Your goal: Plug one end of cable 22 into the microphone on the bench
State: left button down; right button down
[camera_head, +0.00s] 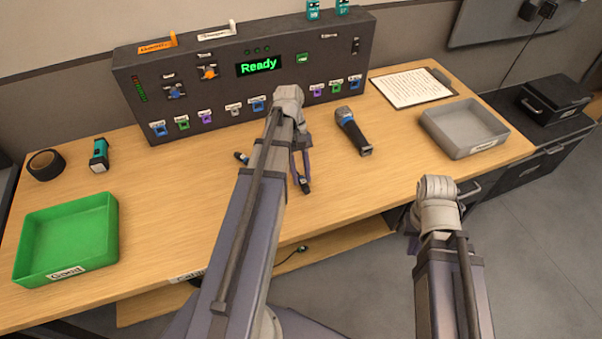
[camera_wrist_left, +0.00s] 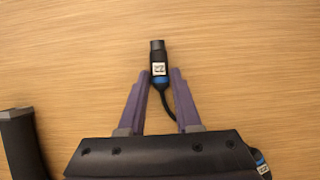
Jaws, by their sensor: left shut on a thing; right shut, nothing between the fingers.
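My left gripper (camera_head: 303,184) is low over the bench, in front of the panel. In the left wrist view its fingers (camera_wrist_left: 160,80) are shut on a dark plug with a blue ring and a white label, which I take for an end of cable 22 (camera_wrist_left: 158,66). The thin cord runs down between the fingers. Another blue-ringed end (camera_wrist_left: 262,162) lies beside the gripper body, partly cut off. The microphone (camera_head: 354,132), dark with a blue band, lies to the right of my left gripper, apart from it. My right arm is at lower right; its gripper is hidden.
A panel (camera_head: 190,85) with colored sockets and a "Ready" display stands along the back. A green tray (camera_head: 112,235), black tape roll (camera_head: 47,165) and teal device (camera_head: 99,155) are at left. A grey tray (camera_head: 431,120) and clipboard (camera_head: 412,87) are at right.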

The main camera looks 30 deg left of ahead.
aim_at(301, 176)
pick_arm(q)
jog(key=shift+r+p, duration=2.5)
